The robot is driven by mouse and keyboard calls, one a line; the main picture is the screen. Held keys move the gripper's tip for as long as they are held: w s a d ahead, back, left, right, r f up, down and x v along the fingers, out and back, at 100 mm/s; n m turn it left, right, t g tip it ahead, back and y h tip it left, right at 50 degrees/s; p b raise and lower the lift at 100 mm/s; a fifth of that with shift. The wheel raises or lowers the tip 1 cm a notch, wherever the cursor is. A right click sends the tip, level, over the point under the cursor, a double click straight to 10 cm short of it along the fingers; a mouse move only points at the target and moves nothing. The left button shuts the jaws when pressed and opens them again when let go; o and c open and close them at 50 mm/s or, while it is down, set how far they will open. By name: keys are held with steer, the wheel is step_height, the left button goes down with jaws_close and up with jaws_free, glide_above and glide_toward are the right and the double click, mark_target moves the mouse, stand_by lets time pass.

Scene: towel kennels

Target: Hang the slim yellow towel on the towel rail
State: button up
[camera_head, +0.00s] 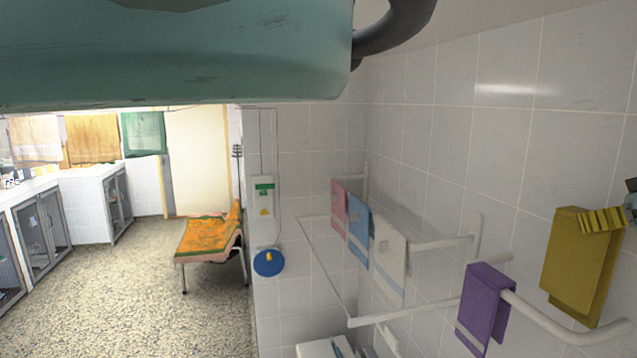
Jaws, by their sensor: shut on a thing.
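The yellow towel (575,265) is at the right of the head view, hanging down in a flat, slightly tilted panel. My gripper (604,219) comes in from the right edge, partly cut off, and is at the towel's upper right corner, shut on it. A striped yellow piece shows at the grip; I cannot tell if it is towel or finger. The white towel rail (548,322) has a bar running below the towel's lower edge. The towel's lower end appears just above or behind this bar; contact cannot be told.
A purple towel (484,305) hangs on the rail left of the yellow one. Pink (338,211), blue (358,232) and white (389,260) towels hang farther back. A tiled wall stands close behind. A teal object (175,55) blocks the upper left. Open floor (130,290) lies left.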

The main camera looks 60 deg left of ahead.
steer(key=shift+s+a+r, duration=0.15)
steer(key=shift+s, duration=0.25)
steer(key=shift+s+a+r, duration=0.1)
steer(key=shift+s+r, duration=0.05)
steer(key=shift+s, duration=0.25)
steer(key=s, duration=0.1)
glide_above(538, 311)
steer(key=d, duration=0.2)
steer(key=f+b, duration=1.8)
steer(key=shift+s+a+f, duration=0.1)
steer(key=shift+s, duration=0.3)
stand_by(0.4)
steer(key=o, duration=1.4)
steer(key=shift+o, duration=0.2)
